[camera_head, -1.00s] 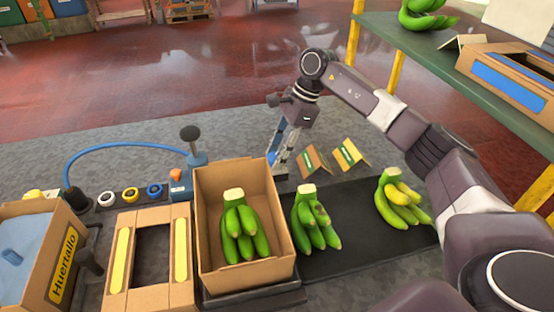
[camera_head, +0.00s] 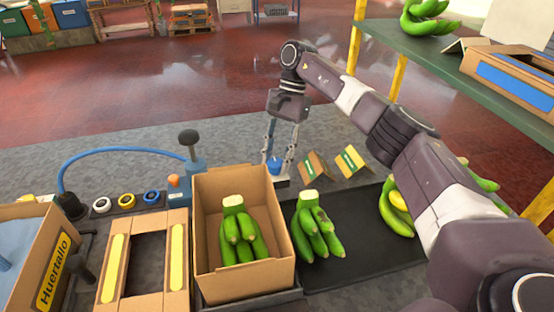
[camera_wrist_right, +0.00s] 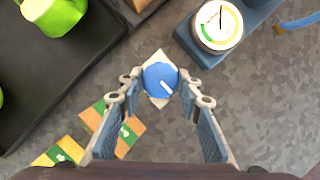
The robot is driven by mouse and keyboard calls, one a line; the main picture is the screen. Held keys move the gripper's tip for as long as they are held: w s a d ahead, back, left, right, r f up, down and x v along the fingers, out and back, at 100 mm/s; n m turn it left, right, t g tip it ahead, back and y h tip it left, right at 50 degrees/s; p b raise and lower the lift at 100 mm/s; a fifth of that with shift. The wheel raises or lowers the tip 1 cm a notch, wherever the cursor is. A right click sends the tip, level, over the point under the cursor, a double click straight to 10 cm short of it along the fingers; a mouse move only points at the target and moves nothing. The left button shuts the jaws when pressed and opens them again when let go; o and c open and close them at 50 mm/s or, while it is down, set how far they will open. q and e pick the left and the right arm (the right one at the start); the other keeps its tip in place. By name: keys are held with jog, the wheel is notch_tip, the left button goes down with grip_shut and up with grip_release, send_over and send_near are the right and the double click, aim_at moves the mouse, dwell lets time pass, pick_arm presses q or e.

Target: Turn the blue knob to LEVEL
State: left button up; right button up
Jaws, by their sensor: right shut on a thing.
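The blue knob (camera_head: 274,166) stands on a pale base behind the cardboard box in the head view. In the right wrist view, the knob (camera_wrist_right: 159,80) is round, with a white pointer mark toward the picture's lower right, on a light diamond-shaped plate. No LEVEL lettering can be read. My right gripper (camera_head: 279,161) points down over it, shut on the knob with one finger on each side; its fingertips (camera_wrist_right: 160,84) also show in the right wrist view. My left gripper is not in view.
A cardboard box (camera_head: 204,258) of green bananas stands in front of the knob. Two small cards (camera_head: 350,160) stand to its right. A dark mat (camera_head: 345,265) bears banana bunches. A dial gauge (camera_wrist_right: 218,27) is near the knob. A green shelf (camera_head: 465,85) stands at right.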

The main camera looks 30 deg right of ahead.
jog(key=shift+w+r, duration=0.1)
jog(key=shift+r, duration=0.05)
dwell(0.3)
jog(key=o, duration=1.2)
jog(key=shift+c, duration=0.2)
jog(key=v, duration=0.7)
jog(key=shift+r, duration=0.15)
